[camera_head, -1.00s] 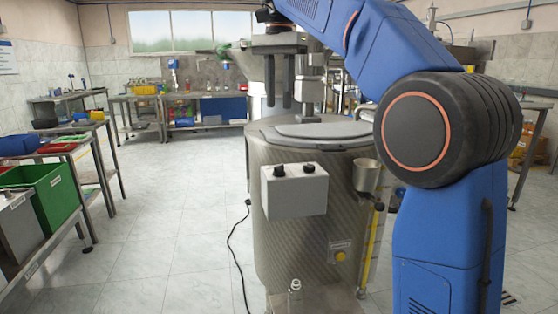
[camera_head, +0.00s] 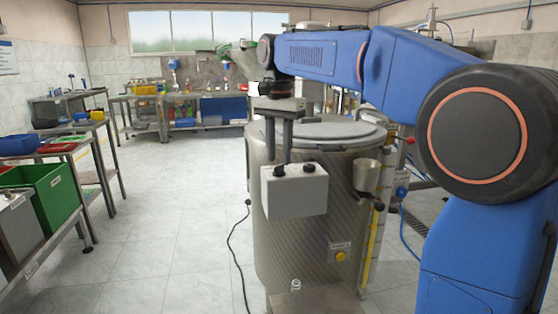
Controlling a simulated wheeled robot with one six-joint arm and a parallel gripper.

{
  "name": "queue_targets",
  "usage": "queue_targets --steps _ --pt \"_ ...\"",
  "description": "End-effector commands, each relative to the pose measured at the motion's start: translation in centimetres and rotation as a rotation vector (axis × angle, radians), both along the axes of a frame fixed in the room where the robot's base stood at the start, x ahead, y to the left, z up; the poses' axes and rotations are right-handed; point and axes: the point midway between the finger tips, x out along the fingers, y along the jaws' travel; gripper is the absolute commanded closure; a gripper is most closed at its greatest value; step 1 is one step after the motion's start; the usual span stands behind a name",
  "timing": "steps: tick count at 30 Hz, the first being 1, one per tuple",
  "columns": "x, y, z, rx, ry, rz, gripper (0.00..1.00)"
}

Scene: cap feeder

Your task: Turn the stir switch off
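A light grey control box (camera_head: 295,198) is fixed to the front of the large ribbed vat. Two dark knobs stand on its top edge, a left knob (camera_head: 281,170) and a right knob (camera_head: 308,167). I cannot read labels that tell which one is the stir switch, nor their set positions. My gripper (camera_head: 279,160) points straight down, with its two dark fingers apart and nothing seen between them. The fingertips are at the box's top edge by the left knob; I cannot tell whether they touch it or hang behind it.
The grey vat (camera_head: 275,240) has a round lid (camera_head: 335,132) on top. A metal cup (camera_head: 366,174) and a yellow button (camera_head: 340,256) are on its side. A black cable (camera_head: 236,250) lies on the floor. Benches with bins stand at the left; floor between is clear.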

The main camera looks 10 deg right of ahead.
Motion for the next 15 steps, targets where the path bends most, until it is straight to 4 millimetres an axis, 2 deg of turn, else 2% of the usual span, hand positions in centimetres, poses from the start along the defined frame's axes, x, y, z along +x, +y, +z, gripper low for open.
queue_targets --steps 6,15 --pt "0.0 0.0 -2.0 0.000 0.001 0.000 0.71" --pt "0.0 0.0 -2.3 0.000 0.000 0.000 0.71"
